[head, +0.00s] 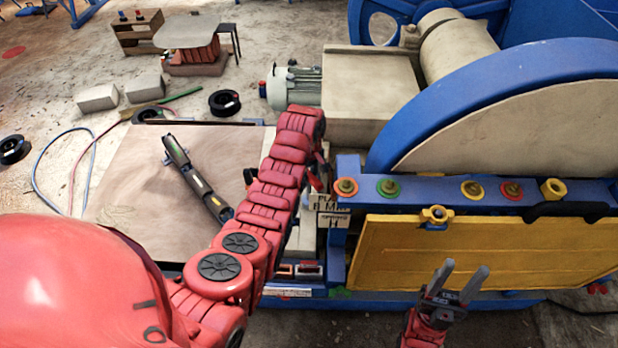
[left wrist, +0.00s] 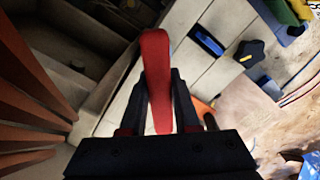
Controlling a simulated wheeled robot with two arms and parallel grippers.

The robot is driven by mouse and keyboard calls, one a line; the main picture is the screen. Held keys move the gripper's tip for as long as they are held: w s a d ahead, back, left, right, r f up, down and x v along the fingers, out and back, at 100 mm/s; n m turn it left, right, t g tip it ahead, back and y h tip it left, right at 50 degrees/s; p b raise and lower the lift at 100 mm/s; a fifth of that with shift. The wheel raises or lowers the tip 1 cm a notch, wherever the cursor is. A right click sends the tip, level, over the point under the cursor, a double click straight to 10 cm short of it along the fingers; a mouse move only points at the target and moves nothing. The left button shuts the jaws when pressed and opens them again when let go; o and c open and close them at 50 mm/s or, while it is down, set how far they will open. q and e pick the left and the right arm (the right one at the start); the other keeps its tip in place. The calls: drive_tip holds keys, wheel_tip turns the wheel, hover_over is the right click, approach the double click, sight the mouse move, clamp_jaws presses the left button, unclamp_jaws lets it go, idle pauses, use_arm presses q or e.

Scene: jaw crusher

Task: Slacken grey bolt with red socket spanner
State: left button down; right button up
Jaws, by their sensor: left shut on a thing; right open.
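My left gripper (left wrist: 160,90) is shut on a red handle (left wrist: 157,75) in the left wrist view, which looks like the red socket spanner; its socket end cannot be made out. In the head view my left arm hides most of that gripper and the spanner, beside the crusher's left end. Bolts in coloured rings stand on the blue beam: orange (head: 346,187), green (head: 389,187), yellow (head: 472,189) and red (head: 511,190). I cannot tell which is the grey bolt. My right gripper (head: 459,279) is open and empty in front of the yellow panel.
The yellow panel (head: 480,255) fills the crusher's near side, below a large blue-rimmed wheel (head: 500,110). A board (head: 130,185) with a dark tool (head: 195,178) lies left of my left arm. A black star knob (left wrist: 249,53) shows in the left wrist view.

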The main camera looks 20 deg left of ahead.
use_arm(q)
drive_tip(key=shift+a, duration=0.15)
drive_tip(key=n, duration=0.3)
drive_tip(key=shift+n, duration=0.3)
drive_tip(key=c, duration=0.6)
unclamp_jaws()
drive_tip(key=shift+o, duration=0.2)
drive_tip(key=shift+r, duration=0.1)
